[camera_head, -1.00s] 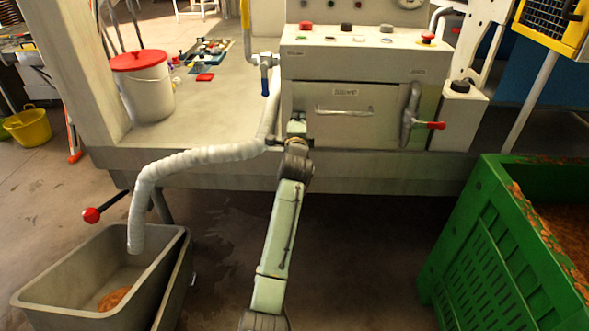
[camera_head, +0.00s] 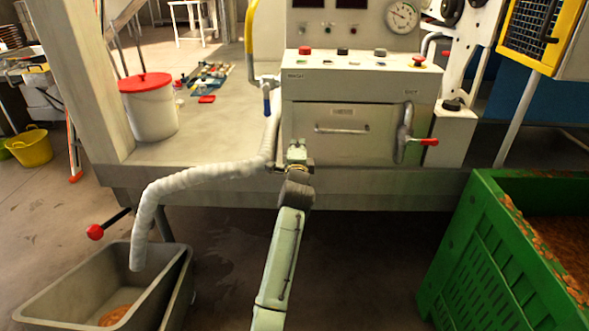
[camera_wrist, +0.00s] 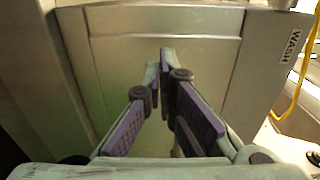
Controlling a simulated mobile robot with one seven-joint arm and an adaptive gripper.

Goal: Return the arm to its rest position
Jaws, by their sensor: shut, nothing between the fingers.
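My gripper (camera_head: 297,151) is at the end of my pale green arm, in front of the lower part of the grey press machine's front panel (camera_head: 350,146) in the head view. In the wrist view my gripper's purple-padded fingers (camera_wrist: 161,72) come together at the tips, shut and empty. They point toward a flat metal panel (camera_wrist: 205,60) with a "WASH" label at its right. Whether the tips touch the panel cannot be told.
A door handle (camera_head: 342,130) and a red-tipped lever (camera_head: 428,142) are on the panel. A white corrugated hose (camera_head: 195,168) hangs into a grey tub (camera_head: 60,290) at left. A green crate (camera_head: 490,250) stands at right. A white bucket (camera_head: 150,108) sits on the trailer floor.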

